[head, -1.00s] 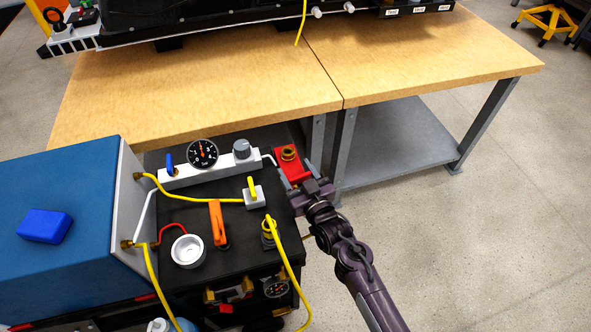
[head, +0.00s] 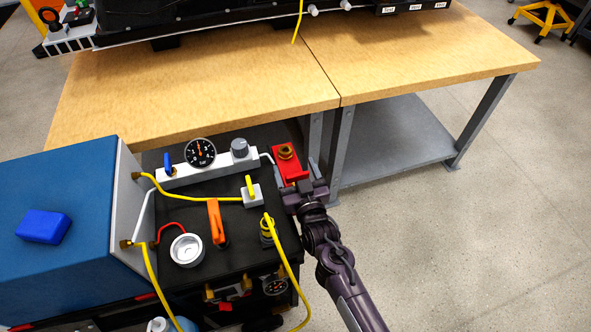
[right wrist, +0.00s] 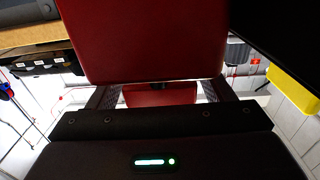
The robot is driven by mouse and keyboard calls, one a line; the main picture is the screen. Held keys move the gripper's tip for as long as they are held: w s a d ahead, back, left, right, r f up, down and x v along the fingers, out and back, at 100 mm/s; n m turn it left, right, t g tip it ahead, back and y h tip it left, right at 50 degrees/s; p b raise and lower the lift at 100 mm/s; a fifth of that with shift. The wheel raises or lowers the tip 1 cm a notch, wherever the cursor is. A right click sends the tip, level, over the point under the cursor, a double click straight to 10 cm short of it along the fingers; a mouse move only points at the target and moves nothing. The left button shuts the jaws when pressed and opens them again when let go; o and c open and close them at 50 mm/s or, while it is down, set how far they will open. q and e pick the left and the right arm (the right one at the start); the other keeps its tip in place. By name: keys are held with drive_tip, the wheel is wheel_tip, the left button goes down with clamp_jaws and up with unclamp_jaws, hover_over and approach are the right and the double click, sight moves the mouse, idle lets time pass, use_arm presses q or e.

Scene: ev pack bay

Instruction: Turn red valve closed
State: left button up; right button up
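The red valve (head: 285,163) is a red block with a brass fitting on top, at the right end of the dark cart top in the head view. Its red lever (head: 297,176) points toward my right gripper (head: 296,172). My right gripper is open, with one finger on each side of the lever. In the right wrist view the valve's large red body (right wrist: 140,40) fills the top, and a smaller red part (right wrist: 160,96) shows between the spread fingers (right wrist: 160,93). Contact with the fingers cannot be made out. My left gripper is not in view.
Left of the valve are a manifold (head: 190,175) with a gauge, a yellow lever valve (head: 250,190), an orange lever (head: 216,222) and a yellow hose (head: 283,258). A wooden bench (head: 200,95) stands behind.

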sight(299, 179)
drive_tip(key=v, duration=0.7)
drive_tip(key=shift+s+d, duration=0.15)
drive_tip(key=shift+s, duration=0.25)
idle(0.4)
